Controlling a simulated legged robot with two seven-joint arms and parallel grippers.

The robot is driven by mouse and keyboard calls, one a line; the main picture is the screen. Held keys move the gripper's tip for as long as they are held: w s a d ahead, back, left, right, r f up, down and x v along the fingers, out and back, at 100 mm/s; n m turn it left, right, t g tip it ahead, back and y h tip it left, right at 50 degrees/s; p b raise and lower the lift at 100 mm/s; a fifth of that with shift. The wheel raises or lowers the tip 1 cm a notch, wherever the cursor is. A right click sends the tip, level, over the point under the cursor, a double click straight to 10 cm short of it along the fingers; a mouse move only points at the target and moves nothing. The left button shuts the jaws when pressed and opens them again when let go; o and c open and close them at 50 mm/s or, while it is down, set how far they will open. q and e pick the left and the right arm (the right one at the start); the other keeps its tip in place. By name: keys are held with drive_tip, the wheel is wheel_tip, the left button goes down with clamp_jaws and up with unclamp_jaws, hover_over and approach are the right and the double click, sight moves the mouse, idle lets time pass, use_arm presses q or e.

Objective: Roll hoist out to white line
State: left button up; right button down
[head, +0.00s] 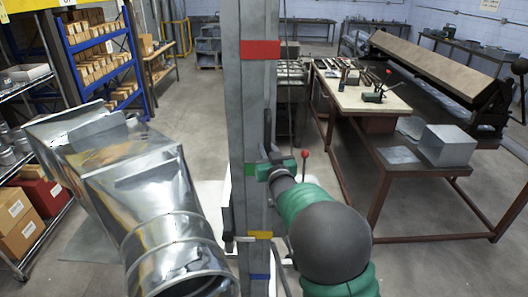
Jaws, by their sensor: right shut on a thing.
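The hoist's tall grey metal mast (242,110) stands upright in the middle of the head view, with red, green, yellow and blue bands on it. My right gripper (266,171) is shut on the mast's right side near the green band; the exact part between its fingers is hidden. My left gripper is out of view. A pale white patch (211,194) shows on the floor beside the mast; I cannot tell whether it is the white line. The hoist's base is mostly hidden.
Large shiny sheet-metal duct pieces (150,205) fill the lower left, close to the mast. A workbench (345,98) with a vise stands at the right, its frame reaching forward. A blue shelf (101,55) stands at the far left. Grey floor (185,110) is open behind the duct.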

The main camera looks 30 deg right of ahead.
drive_tip(key=shift+h, duration=0.3)
drive_tip(key=s+d, duration=0.1)
drive_tip(key=s+d+b, duration=0.1)
drive_tip(key=d, duration=0.1)
drive_tip(key=shift+d, duration=0.25)
drive_tip(key=c, duration=1.5)
unclamp_jaws()
drive_tip(key=shift+s+d, duration=0.25)
drive_tip(key=shift+s, duration=0.05)
drive_tip(key=shift+o, duration=1)
drive_tip(key=shift+s+r, duration=0.1)
use_arm(q)
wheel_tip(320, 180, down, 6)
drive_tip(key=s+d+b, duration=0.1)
drive_tip(key=b, duration=0.4)
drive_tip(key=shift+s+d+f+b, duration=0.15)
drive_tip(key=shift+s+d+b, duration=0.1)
drive_tip(key=shift+b, duration=0.15)
use_arm(e)
drive_tip(key=v, duration=1.6)
drive_tip(key=shift+s, duration=0.3)
